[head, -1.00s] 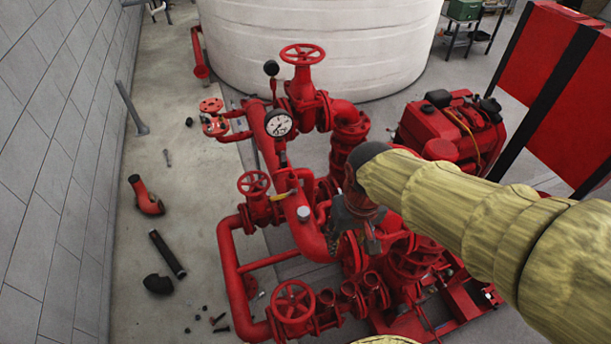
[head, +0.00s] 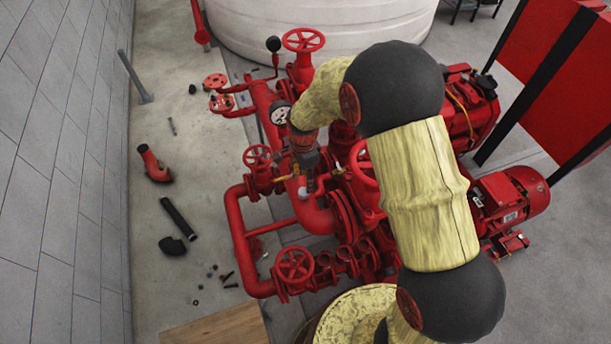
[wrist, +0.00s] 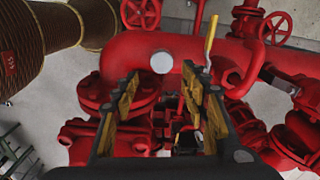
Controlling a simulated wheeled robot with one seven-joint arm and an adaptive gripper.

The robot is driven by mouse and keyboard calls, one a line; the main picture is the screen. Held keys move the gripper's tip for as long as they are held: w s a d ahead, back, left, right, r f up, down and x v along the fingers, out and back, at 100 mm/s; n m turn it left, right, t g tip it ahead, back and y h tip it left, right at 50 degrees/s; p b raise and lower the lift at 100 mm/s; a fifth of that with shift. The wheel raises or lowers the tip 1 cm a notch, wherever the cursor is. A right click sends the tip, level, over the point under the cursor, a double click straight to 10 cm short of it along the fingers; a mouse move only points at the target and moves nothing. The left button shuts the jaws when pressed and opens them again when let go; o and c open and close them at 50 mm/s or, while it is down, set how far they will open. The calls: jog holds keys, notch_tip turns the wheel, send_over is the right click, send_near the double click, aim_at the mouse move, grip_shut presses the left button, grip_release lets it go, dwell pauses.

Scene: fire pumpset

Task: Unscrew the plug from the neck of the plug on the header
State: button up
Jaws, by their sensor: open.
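The plug shows as a pale grey round cap on the red header (wrist: 210,48) in the wrist view, and I see the plug (wrist: 162,62) nearly end-on from above. In the head view the plug (head: 303,192) is a small pale spot on the header, just beside my fingers. My gripper (wrist: 160,84) is open, with its two fingers either side of the view and the plug showing between and beyond their tips. In the head view my gripper (head: 308,178) hangs over the header, pointing down. Nothing is between the fingers. The plug's neck is hidden beneath the cap.
A yellow lever (wrist: 211,38) rises close to the right finger. Red handwheels (head: 295,264) and a pressure gauge (head: 281,114) stand around the header. Loose pipe pieces (head: 178,218) lie on the floor at left. A white tank (head: 320,30) stands behind.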

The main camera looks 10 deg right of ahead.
aim_at(304, 191)
jog(key=shift+w+f+m, duration=0.1)
jog(key=shift+m, duration=0.7)
jog(key=shift+f+b, duration=1.65)
jog(key=shift+f, duration=1.8)
jog(key=shift+c, duration=0.3)
jog(key=shift+m+b, duration=0.4)
jog(key=shift+m, duration=0.7)
jog(key=m+b, duration=0.1)
jog(key=m, duration=0.3)
jog(key=shift+m, duration=0.4)
jog(key=m+b, duration=0.1)
jog(key=m, duration=0.5)
jog(key=shift+m, duration=0.4)
jog(key=shift+b, duration=0.3)
jog(key=shift+c, duration=1.3)
